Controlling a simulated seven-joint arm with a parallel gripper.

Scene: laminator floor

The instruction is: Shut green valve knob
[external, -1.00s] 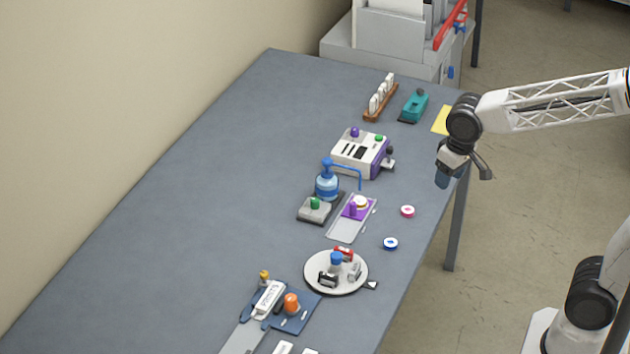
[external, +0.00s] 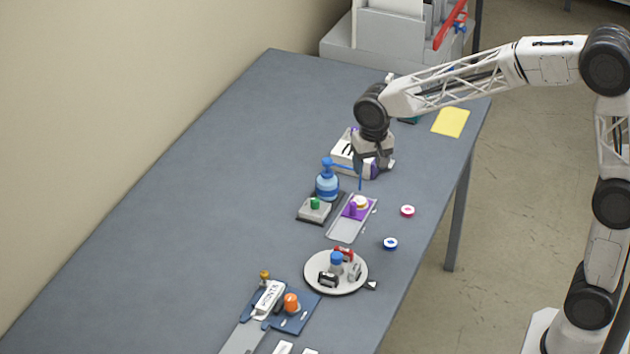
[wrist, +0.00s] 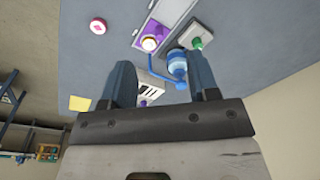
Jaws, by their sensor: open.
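A green knob (external: 314,203) sits on a small grey block (external: 318,213) beside the blue bottle (external: 327,184). The knob also shows near the top of the wrist view (wrist: 197,43), beyond the right finger. My gripper (external: 370,165) is open and empty, in front of the white and purple box (external: 345,160) in the external view. It is apart from the green knob, up and to its right. In the wrist view my two blue fingers (wrist: 162,78) stand wide, with the bent blue tube and part of the box showing between them.
A grey and purple tray (external: 347,226) lies right of the green knob. Pink (external: 407,211) and blue (external: 390,243) rings lie near the table edge. A round white plate (external: 322,288) stands nearer the camera. The table's left side is clear.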

